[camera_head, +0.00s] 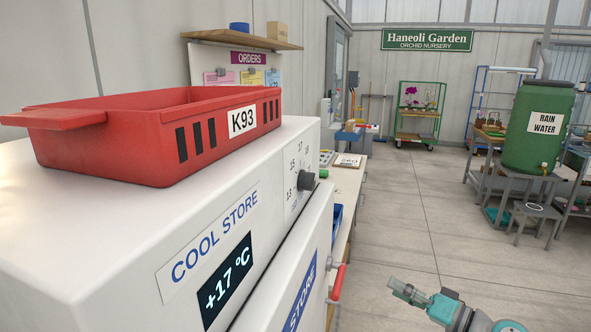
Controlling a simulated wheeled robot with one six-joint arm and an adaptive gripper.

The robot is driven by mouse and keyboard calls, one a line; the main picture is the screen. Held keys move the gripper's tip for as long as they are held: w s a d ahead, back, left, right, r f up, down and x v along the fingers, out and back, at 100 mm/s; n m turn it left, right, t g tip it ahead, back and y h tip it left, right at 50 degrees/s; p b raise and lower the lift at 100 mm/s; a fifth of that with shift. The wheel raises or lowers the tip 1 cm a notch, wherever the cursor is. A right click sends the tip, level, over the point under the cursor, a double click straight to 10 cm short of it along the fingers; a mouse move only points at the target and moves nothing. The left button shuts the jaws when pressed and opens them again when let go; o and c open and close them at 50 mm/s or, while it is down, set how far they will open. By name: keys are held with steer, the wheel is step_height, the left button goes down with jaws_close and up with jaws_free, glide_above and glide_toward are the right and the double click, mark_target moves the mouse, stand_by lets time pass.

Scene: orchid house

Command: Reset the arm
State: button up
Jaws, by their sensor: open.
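My gripper (398,289) shows small at the bottom of the head view, right of the cool store. It is grey, points to the left and is open, with nothing seen between its fingers. Behind it, my grey and teal arm runs down out of the frame at the bottom right. The gripper appears apart from the cool store's red door handle (337,283), with floor showing between them.
The white cool store (90,235) fills the left, its display reading +17 °C. A red crate (105,140) marked K93 stands on top. A bench (347,180) lies beyond. Open floor (400,215) extends behind my gripper. A green rain-water barrel (537,150) stands at right.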

steer(key=s+a+f+m+t+h, duration=0.1)
steer(key=s+a+f+m+h, duration=0.2)
steer(key=f, duration=0.5)
steer(key=s+a+f+m+h, duration=0.1)
steer(key=s+f+h, duration=0.1)
steer(key=s+f, duration=0.45)
steer(key=s+a+f+m+h, duration=0.1)
steer(key=s+f+h, duration=0.4)
steer(key=s+f, duration=0.8)
steer(key=s+r+n+h, duration=0.1)
steer(key=s+r, duration=0.3)
steer(key=s, duration=0.6)
steer(key=s+r+n+t+h, duration=0.1)
steer(key=s+r+n, duration=0.2)
steer(key=s, duration=0.7)
steer(key=s+r+n, duration=0.2)
steer(key=s+r, duration=0.4)
steer(key=s, duration=0.4)
steer(key=shift+a+r+h, duration=0.25)
steer(key=shift+a+h, duration=0.15)
steer(key=shift+s, duration=0.1)
